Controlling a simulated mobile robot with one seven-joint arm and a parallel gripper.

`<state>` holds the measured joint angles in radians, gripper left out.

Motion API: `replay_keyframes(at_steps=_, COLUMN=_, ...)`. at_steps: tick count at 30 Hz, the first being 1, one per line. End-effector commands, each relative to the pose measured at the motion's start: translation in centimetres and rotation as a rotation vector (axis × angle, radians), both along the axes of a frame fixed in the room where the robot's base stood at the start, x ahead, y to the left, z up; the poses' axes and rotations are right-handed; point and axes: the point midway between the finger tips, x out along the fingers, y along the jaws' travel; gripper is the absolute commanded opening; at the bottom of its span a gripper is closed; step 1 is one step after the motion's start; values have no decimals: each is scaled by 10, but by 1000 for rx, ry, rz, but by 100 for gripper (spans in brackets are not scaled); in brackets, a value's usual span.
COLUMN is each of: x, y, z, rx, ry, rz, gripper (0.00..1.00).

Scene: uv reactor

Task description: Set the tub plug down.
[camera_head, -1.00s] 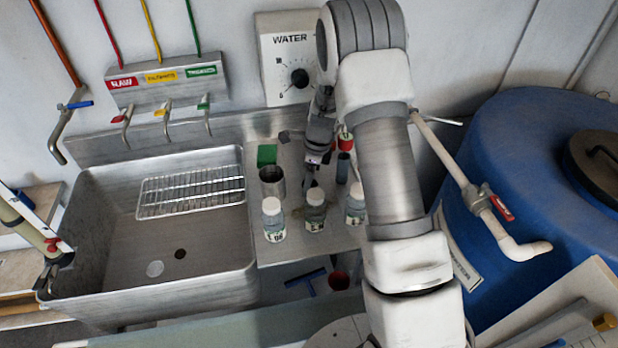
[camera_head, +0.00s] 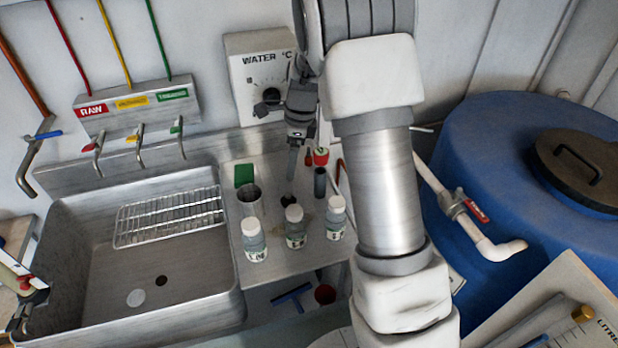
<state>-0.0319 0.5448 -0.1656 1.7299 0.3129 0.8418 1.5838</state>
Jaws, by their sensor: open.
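A small dark round piece, which looks like the tub plug (camera_head: 288,201), sits on the steel counter (camera_head: 272,269) behind the white-capped bottles. My gripper (camera_head: 292,172) points down above and just behind it, apart from it. The gripper is open and nothing shows between its fingers. The steel sink (camera_head: 105,262) is to the left, with a dark drain hole (camera_head: 161,280) and a pale disc (camera_head: 135,298) on its floor.
Several white-capped bottles, including a middle one (camera_head: 296,228), stand along the counter front. A metal cup (camera_head: 250,201), a green block (camera_head: 244,174) and a dark grey cylinder (camera_head: 320,182) flank the plug. A wire rack (camera_head: 170,217) spans the sink's back. A blue tank (camera_head: 470,150) stands right.

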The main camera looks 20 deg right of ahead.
Motion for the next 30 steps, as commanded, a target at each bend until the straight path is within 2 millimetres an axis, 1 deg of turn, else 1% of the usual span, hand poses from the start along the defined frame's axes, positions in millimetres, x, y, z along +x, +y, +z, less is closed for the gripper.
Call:
replay_keyframes(at_steps=1, x=-5, y=1, z=14, rx=-2, ry=-21, rz=43, gripper=84)
replay_keyframes(at_steps=6, x=-32, y=6, z=62, rx=-27, ry=-103, rz=265, gripper=84)
replay_keyframes(at_steps=12, x=-73, y=11, z=112, rx=-81, ry=-200, rz=549, gripper=84)
replay_keyframes(at_steps=15, x=-96, y=14, z=132, rx=-118, ry=-245, rz=690, gripper=84)
replay_keyframes(at_steps=18, x=-119, y=16, z=149, rx=-160, ry=-287, rz=832, gripper=84)
replay_keyframes(at_steps=24, x=-168, y=19, z=174, rx=-264, ry=-358, rz=1117, gripper=84)
replay_keyframes(at_steps=30, x=-216, y=19, z=188, rx=-393, ry=-407, rz=1394, gripper=84)
